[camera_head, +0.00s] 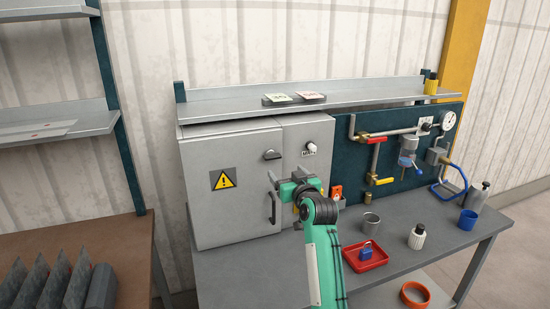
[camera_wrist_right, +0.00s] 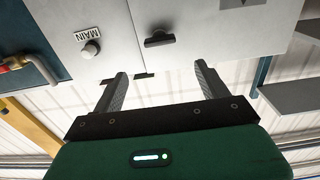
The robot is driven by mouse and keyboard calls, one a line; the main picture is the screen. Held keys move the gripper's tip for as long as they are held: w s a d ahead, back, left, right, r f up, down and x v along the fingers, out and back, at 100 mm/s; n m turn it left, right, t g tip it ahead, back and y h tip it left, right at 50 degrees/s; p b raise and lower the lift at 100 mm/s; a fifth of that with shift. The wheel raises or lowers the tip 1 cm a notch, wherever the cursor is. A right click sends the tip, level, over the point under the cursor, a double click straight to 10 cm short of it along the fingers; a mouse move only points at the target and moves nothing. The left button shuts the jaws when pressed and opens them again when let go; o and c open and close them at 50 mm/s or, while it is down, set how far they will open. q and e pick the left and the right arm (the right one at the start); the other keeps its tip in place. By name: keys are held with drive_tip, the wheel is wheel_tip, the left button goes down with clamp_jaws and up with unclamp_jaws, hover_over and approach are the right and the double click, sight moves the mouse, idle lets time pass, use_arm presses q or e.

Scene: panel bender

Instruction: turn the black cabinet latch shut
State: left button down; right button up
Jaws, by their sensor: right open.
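The black latch (camera_head: 271,154) sits on the upper right of the grey cabinet door (camera_head: 225,205), near the door's right edge. Its bar looks roughly horizontal. It also shows in the right wrist view (camera_wrist_right: 160,40), which is upside down. My right gripper (camera_head: 283,182) is in front of the cabinet, a little below the latch in the head view. In the wrist view its two fingers (camera_wrist_right: 161,70) are apart with nothing between them, and the latch appears beyond the gap, apart from both. The door lies flush, looking closed. My left gripper is not in view.
A black door handle (camera_head: 272,207) is just left of my right gripper. A white knob labelled MAIN (camera_head: 311,148) is right of the latch. A shelf (camera_head: 360,93) overhangs the cabinet. A red tray (camera_head: 365,256) with a blue padlock and a grey cup (camera_head: 371,221) stand on the bench.

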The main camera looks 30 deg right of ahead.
sight(274, 158)
drive_tip(key=p+x, duration=0.3)
drive_tip(key=x, duration=0.6)
drive_tip(key=shift+w+r, duration=0.1)
drive_tip(key=shift+w, duration=0.05)
drive_tip(key=shift+p+x, duration=0.4)
drive_tip(key=shift+x, duration=0.45)
drive_tip(key=shift+c, duration=0.3)
drive_tip(key=c, duration=0.9)
